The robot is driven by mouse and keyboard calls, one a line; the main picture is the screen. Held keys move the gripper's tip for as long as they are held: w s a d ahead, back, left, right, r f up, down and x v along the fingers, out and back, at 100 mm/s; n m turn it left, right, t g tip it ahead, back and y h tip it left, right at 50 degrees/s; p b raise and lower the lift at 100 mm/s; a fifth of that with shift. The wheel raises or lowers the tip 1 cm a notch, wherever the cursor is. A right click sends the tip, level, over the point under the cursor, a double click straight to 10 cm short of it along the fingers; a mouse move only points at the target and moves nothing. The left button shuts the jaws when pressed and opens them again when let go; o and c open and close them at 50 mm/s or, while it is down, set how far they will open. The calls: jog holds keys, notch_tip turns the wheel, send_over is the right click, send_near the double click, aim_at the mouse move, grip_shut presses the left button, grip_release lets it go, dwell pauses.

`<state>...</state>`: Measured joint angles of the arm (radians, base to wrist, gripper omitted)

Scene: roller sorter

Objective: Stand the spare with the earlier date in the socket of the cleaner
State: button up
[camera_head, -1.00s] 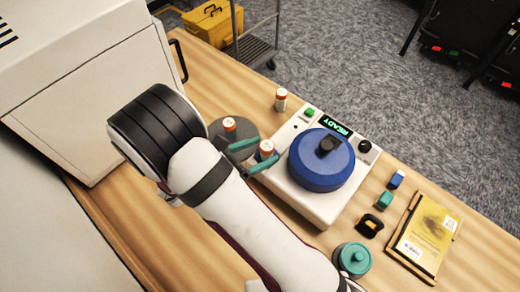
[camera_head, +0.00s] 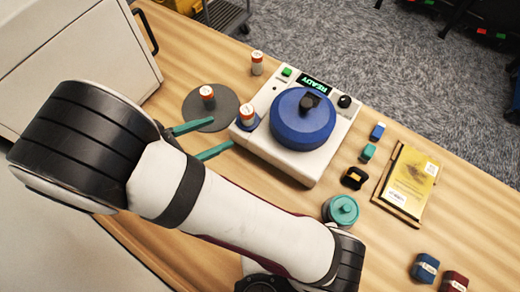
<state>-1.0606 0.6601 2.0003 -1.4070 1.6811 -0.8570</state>
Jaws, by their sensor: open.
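The cleaner is a white box (camera_head: 300,165) with a round blue lid (camera_head: 303,128), a dark knob on top and a green READY display. A white spare with an orange top (camera_head: 247,115) stands upright at its left corner, in what looks like a blue-ringed socket. A second spare (camera_head: 207,97) stands on a dark grey disc (camera_head: 195,112) to the left. A third like bottle (camera_head: 257,63) stands on the table behind the cleaner. Dates are too small to read. My gripper (camera_head: 221,135) is open and empty, its teal fingertips just left of the spare at the cleaner and apart from it.
To the right lie a blue block (camera_head: 377,131), a green block (camera_head: 368,152), a black-and-yellow item (camera_head: 354,178), a teal lidded jar (camera_head: 341,210) and a yellow book (camera_head: 410,178). A large white machine stands at upper left. Table behind the cleaner is mostly clear.

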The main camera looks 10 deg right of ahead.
jog(key=s+d+r+m+g+y, duration=0.1)
jog(key=s+d+r+m+g, duration=0.1)
jog(key=s+d+m+g, duration=0.25)
jog(key=s+d+r+m+g+y, duration=0.1)
jog(key=d+r+m+g+y, duration=0.15)
jog(key=d+m, duration=0.4)
jog(key=s+r+m+y, duration=0.2)
jog(key=s+m+y, duration=0.7)
jog(key=m, duration=0.8)
jog(key=shift+s+a+r+m+t, duration=0.2)
jog(key=shift+s+r+m+t, duration=0.1)
jog(key=shift+m, duration=0.1)
jog(key=shift+w+y, duration=0.15)
jog(key=shift+y, duration=0.1)
jog(key=shift+c, duration=0.2)
